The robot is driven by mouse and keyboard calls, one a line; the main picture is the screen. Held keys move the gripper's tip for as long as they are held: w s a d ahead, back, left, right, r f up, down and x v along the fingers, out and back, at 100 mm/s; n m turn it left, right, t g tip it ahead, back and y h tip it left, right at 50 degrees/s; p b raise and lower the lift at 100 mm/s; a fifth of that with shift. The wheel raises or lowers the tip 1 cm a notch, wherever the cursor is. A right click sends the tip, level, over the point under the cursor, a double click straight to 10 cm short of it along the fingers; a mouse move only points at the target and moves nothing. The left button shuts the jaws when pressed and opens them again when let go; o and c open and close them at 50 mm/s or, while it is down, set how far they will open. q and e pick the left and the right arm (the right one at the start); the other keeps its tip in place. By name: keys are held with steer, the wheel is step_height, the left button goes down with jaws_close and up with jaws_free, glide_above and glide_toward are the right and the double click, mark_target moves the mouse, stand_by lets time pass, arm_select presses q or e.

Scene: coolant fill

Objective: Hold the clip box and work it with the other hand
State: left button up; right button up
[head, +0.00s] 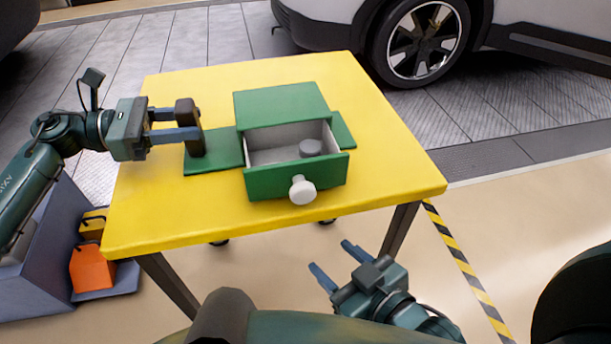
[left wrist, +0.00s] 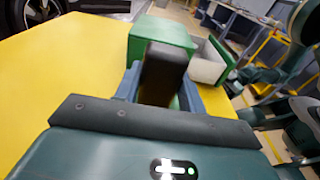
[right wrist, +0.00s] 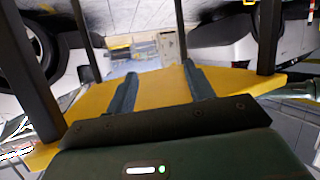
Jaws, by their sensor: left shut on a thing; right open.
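The clip box (head: 281,104) is a green box on a green base plate (head: 216,165) on the yellow table. Its drawer (head: 258,184) is pulled out towards me, with a white knob (head: 302,190) on its front. A grey round piece (head: 310,147) lies inside the drawer. A dark brown upright handle (head: 188,111) rises from the plate's left end. My left gripper (head: 193,127) is shut on this handle; the left wrist view shows the handle (left wrist: 163,72) between the fingers. My right gripper (head: 330,255) is open and empty, in front of the table's near edge and apart from the box.
The yellow table (head: 400,160) is clear around the box. A blue-grey bin unit (head: 50,240) with an orange item (head: 92,268) stands at the left. A white car with a dark wheel (head: 422,40) is behind the table. Striped floor tape (head: 458,255) runs at the right.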

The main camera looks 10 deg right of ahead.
stand_by(0.5)
steer(key=a+r+n+g+y, duration=0.5)
steer(key=a+n+y, duration=0.15)
steer(key=a, duration=0.35)
step_height(320, 180, up, 21)
steer(key=n+g+h, duration=0.4)
steer(key=n+h, duration=0.8)
steer(key=n, duration=1.3)
glide_above(304, 188)
steer(key=s, duration=0.4)
steer(key=shift+t+y, duration=0.25)
steer(key=shift+t, duration=0.05)
steer(key=x, duration=1.1)
steer(key=shift+s, duration=0.2)
